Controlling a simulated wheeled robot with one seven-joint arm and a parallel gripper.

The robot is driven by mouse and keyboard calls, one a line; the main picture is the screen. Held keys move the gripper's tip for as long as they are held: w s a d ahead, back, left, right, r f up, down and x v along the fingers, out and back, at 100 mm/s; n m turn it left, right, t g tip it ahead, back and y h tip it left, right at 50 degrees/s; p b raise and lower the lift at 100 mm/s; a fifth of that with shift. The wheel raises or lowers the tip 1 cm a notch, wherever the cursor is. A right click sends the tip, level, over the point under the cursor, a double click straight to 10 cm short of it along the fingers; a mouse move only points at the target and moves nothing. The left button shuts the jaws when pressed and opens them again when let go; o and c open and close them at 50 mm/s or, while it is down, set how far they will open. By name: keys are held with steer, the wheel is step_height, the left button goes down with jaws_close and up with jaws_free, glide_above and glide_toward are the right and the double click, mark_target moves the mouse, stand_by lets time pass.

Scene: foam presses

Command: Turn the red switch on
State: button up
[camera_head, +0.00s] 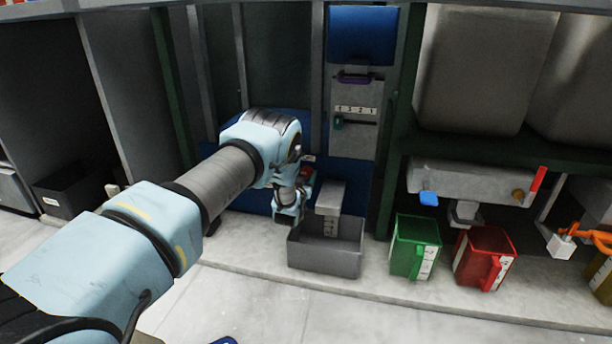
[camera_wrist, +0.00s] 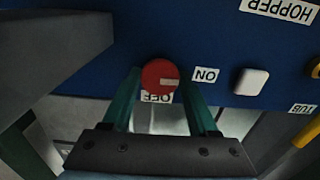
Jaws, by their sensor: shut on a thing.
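The red switch (camera_wrist: 159,76) is a round knob on a blue panel (camera_wrist: 165,30), seen upside down in the wrist view. A pale mark on the knob points right, toward the ON label (camera_wrist: 206,75). The OFF label (camera_wrist: 157,98) is just below the knob, partly covered by it. My gripper (camera_wrist: 161,82) has its two green fingers on either side of the knob, shut on it. In the head view my gripper (camera_head: 304,182) is against the blue panel, and the contact is mostly hidden by my arm.
A white square button (camera_wrist: 251,82) and a HOPPER label (camera_wrist: 282,9) are on the same panel. Below the panel stands a grey bin (camera_head: 325,262). Green (camera_head: 403,259) and red (camera_head: 474,274) tubs stand to its right. A grey block (camera_wrist: 50,45) juts out at the wrist view's left.

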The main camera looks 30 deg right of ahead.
steer(key=o, duration=1.4)
steer(key=shift+c, duration=0.2)
steer(key=p+v, duration=0.4)
steer(key=v, duration=0.6)
steer(key=shift+s+a, duration=0.3)
